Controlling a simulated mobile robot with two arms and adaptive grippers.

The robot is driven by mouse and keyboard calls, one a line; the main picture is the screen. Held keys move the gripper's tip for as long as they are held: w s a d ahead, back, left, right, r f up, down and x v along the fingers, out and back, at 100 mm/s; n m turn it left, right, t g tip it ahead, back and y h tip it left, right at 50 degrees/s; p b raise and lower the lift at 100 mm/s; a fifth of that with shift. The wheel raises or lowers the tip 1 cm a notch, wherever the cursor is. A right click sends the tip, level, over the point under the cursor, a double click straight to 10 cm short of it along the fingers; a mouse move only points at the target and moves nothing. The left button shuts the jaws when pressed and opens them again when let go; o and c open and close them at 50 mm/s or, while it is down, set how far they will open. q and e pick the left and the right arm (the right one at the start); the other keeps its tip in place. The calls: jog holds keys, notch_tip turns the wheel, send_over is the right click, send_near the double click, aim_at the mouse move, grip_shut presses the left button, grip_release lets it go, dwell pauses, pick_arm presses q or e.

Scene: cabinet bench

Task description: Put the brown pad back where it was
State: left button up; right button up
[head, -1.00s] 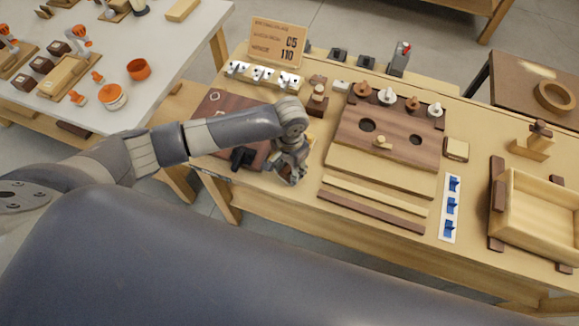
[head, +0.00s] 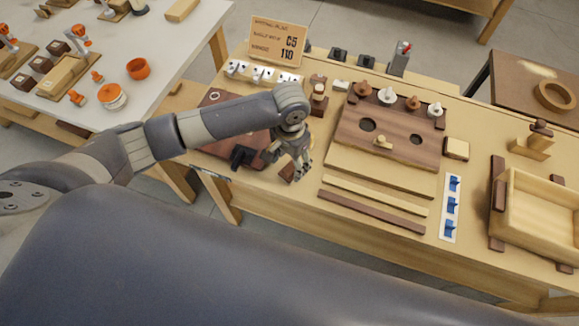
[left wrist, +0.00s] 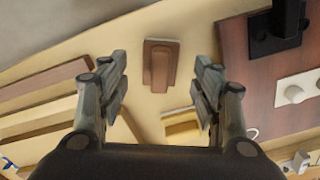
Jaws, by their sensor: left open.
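The brown pad (head: 287,171), a small brown block with a raised strip along it, lies on the bench near its front edge. In the left wrist view the pad (left wrist: 160,66) lies beyond the gap between the fingertips, clear of both. My left gripper (head: 301,168) is open and empty, just right of the pad in the head view; its fingers also show in the left wrist view (left wrist: 160,85). A pale yellow piece (left wrist: 183,126) lies between pad and palm in the wrist view; the gripper partly hides its surroundings. My right gripper is not in view.
A dark brown board (head: 215,145) with a black handle (head: 242,157) lies left of the gripper. Right of it are a board with knobs and holes (head: 400,140), two long strips (head: 370,210) and a wooden tray (head: 497,215). A sign (head: 277,42) stands behind.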

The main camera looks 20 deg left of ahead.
aim_at(290, 168)
pick_arm(q)
notch_tip(290, 168, up, 8)
dwell(0.7)
